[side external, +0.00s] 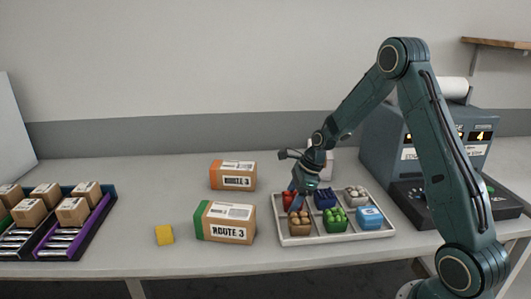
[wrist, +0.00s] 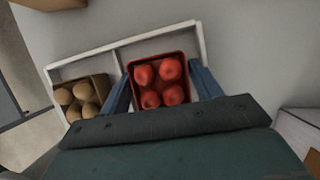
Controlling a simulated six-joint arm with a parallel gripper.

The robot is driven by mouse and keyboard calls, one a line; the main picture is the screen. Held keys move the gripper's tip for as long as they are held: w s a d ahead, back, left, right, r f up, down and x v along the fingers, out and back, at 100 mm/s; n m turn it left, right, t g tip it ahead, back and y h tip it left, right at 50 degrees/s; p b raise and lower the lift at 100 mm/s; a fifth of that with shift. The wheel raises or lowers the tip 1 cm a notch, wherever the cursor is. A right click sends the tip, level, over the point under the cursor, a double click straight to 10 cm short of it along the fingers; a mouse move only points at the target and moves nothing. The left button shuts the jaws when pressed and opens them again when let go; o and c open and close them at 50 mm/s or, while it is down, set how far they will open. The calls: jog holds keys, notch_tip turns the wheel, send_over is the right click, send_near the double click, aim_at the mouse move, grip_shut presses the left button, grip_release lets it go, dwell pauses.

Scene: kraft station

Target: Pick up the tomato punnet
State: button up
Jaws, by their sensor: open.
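The tomato punnet (wrist: 158,82) is a red tray of several red tomatoes, in a back corner compartment of the white tray in the wrist view. In the side view the punnet (side external: 287,200) is partly hidden by my gripper (side external: 298,190). My gripper is open, with its blue fingers on either side of the punnet in the wrist view (wrist: 163,90). I cannot tell whether the fingers touch it. The white divided tray (side external: 283,241) holds the punnet and several other punnets.
A brown punnet of round tan produce (side external: 300,224) sits beside the tomatoes. Green (side external: 335,220), blue (side external: 369,217) and dark blue (side external: 325,199) items and a pale punnet (side external: 356,195) fill other compartments. Two Route 3 boxes (side external: 228,222) (side external: 233,175) stand left. A grey machine (side external: 385,140) stands right.

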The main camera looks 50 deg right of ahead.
aim_at(293, 195)
dwell(0.4)
jog(key=c, duration=0.8)
jog(key=shift+o, duration=0.2)
jog(key=shift+r, duration=0.1)
jog(key=shift+r, duration=4.9)
